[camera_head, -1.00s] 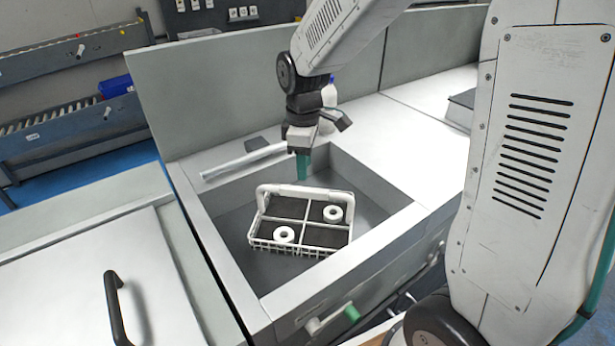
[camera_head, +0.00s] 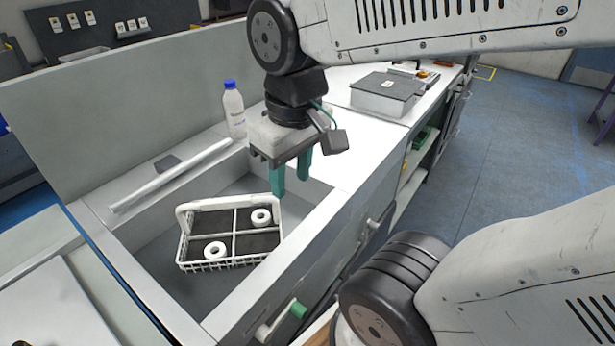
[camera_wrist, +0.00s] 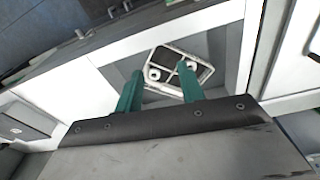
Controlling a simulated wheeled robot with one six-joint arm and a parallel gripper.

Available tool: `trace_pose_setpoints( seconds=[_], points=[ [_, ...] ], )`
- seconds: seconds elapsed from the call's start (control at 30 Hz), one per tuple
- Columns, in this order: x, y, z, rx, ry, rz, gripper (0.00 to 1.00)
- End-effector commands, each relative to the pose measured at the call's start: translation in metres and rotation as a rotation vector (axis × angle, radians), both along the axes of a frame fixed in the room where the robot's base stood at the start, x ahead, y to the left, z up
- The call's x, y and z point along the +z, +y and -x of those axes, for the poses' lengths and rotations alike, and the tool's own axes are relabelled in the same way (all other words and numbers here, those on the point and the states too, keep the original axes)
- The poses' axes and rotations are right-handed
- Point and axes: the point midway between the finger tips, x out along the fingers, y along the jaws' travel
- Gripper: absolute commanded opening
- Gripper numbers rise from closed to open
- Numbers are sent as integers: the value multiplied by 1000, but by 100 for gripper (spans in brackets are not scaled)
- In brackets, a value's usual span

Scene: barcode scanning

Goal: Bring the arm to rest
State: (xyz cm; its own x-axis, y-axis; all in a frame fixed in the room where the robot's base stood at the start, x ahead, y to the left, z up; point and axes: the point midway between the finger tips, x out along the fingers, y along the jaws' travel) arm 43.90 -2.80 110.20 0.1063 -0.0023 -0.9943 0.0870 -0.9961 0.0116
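My gripper (camera_head: 291,181) hangs above the right side of a sunken basin, with its two green fingers pointing down. The fingers are apart and nothing is between them; they also show apart in the wrist view (camera_wrist: 160,92). A white wire basket (camera_head: 226,263) with a raised handle and compartments sits in the basin, below and left of the fingers. It also shows in the wrist view (camera_wrist: 207,70), beyond the fingertips. Two white rings lie in the basket, one in a front compartment (camera_head: 214,249) and one in a back compartment (camera_head: 261,216).
A white bottle with a blue cap (camera_head: 234,112) stands behind the basin. A white bar (camera_head: 170,176) lies along the basin's back ledge. A grey-lidded box (camera_head: 386,92) stands on the right counter (camera_head: 350,140). A grey panel (camera_head: 120,95) rises behind the counter.

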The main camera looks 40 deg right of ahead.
Motion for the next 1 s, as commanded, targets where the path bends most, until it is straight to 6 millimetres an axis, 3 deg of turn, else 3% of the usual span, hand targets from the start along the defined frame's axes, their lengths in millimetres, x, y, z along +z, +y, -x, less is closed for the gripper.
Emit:
trace_pose_setpoints(
  seconds=[0.1,0.2,1.0],
  points=[
    [-1,-3,17,-68,-9,-7,39],
    [-1,-3,21,-90,-10,-8,39],
    [-1,-3,21,-90,-10,-10,39]
  ],
)
